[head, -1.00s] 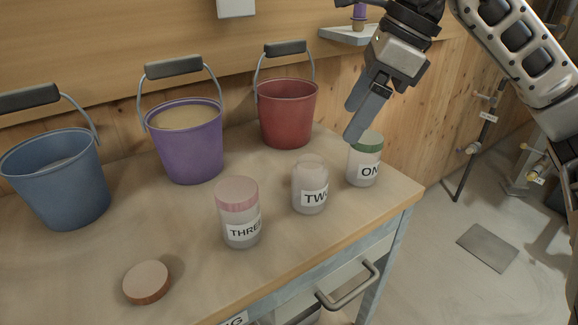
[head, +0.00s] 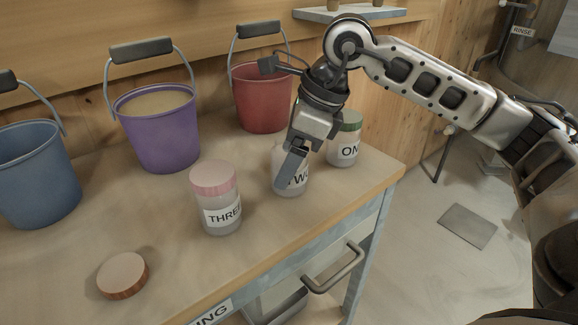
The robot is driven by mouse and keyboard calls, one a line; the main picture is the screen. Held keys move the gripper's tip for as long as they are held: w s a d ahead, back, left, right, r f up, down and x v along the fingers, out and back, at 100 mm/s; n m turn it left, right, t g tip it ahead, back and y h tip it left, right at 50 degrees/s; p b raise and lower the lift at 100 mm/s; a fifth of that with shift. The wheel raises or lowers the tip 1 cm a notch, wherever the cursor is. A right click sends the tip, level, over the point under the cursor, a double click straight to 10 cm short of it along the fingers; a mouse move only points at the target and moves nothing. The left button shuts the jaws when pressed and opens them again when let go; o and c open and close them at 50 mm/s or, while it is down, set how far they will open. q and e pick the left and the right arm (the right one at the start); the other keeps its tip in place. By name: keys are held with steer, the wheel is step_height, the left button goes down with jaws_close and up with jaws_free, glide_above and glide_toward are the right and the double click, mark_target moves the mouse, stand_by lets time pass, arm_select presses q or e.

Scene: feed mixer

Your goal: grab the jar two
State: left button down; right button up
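Jar two (head: 294,187) is a clear jar with a white label reading "TWO", standing upright on the wooden bench. Its upper part and some of its label are hidden by my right gripper. My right gripper (head: 288,172) points down at the jar, with one grey finger across its front. The other finger is not clearly seen, so I cannot tell whether the gripper has closed on the jar. My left gripper is not in view.
Jar three (head: 222,215), pink-lidded, stands left of jar two; jar one (head: 345,148), green-lidded, stands behind right. A loose lid (head: 122,274) lies at front left. Blue (head: 38,185), purple (head: 160,130) and red (head: 262,100) buckets line the back.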

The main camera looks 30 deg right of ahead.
steer(key=shift+x, duration=1.15)
steer(key=c, duration=1.1)
steer(key=shift+r, duration=0.1)
